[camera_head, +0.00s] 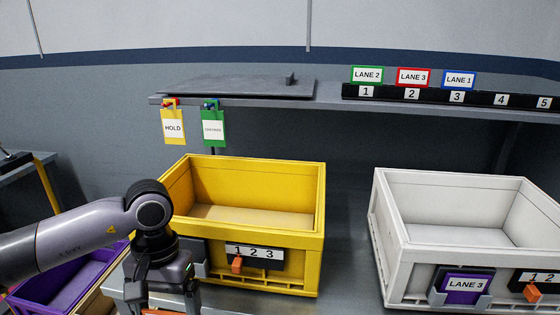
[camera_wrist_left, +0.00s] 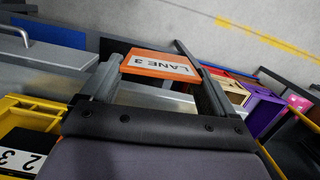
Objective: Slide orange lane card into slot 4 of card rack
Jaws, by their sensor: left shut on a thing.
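The orange lane card (camera_wrist_left: 160,65), printed LANE 3, sits between the fingers of my left gripper (camera_wrist_left: 152,72), which is shut on it. In the head view my left gripper (camera_head: 168,292) hangs at the lower left, in front of the yellow bin's left side; only a sliver of orange shows under it at the frame's bottom edge. The black card rack (camera_head: 430,95) is on the shelf at upper right, well away from the gripper. Slots 1, 2 and 3 hold a green LANE 2, a red LANE 3 and a blue LANE 1 card. Slots 4 (camera_head: 501,100) and 5 show no card.
A yellow bin (camera_head: 270,255) and a white bin (camera_head: 385,235) stand below the shelf (camera_head: 325,97). A purple bin (camera_head: 60,290) is at lower left. Yellow and green tags (camera_head: 214,128) hang from the shelf's left end. The space before slots 4 and 5 looks clear.

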